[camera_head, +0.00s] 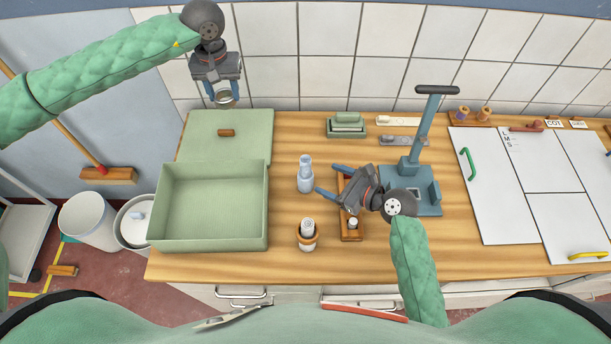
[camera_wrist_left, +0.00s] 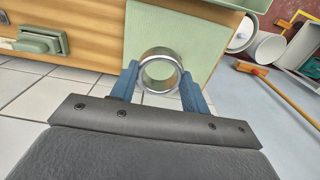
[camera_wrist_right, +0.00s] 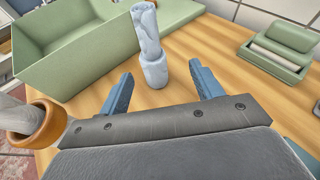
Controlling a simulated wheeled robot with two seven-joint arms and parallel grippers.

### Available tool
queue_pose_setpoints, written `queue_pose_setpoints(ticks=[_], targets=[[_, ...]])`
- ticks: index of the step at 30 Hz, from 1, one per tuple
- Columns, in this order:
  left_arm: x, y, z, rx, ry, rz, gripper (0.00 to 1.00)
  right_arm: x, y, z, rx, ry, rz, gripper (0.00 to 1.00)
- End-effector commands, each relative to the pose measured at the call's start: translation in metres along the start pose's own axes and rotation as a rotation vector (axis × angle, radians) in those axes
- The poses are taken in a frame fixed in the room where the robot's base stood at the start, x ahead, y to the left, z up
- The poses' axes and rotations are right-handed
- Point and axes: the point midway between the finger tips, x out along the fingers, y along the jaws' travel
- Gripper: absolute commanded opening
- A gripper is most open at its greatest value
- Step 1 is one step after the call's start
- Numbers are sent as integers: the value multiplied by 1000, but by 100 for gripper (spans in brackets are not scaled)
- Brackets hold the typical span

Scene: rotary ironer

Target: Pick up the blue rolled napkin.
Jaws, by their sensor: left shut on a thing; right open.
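The blue rolled napkin (camera_head: 305,163) stands upright in a pale blue cup (camera_head: 306,184) on the wooden counter. In the right wrist view the napkin (camera_wrist_right: 146,30) rises from the cup (camera_wrist_right: 154,70), ahead of the fingers. My right gripper (camera_head: 325,179) is open and empty just right of the napkin, its fingers pointing towards it; no contact is clear. My left gripper (camera_head: 224,93) is shut on a silver ring (camera_wrist_left: 160,58), held high near the tiled wall above the green lid.
A green open box (camera_head: 210,205) and its lid (camera_head: 225,120) lie left of the napkin. A wooden tray (camera_head: 351,230) and a blue stand (camera_head: 424,190) are to the right.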

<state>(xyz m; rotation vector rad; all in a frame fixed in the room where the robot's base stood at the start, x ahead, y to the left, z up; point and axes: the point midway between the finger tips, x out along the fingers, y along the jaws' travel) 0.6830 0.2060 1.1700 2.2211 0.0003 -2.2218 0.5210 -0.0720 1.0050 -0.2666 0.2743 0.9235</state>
Motion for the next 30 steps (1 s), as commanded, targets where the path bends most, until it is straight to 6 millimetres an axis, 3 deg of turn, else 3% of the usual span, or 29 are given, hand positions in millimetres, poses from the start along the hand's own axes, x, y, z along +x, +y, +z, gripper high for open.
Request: queue_pose_setpoints(ticks=[7,18,30], targets=[[0,0,0,0,0,0,25,-3,12,-18,112,41,2,65],[0,0,0,0,0,0,25,50,12,-20,118,41,2,65],[0,0,0,0,0,0,25,75,13,-19,116,40,2,65]])
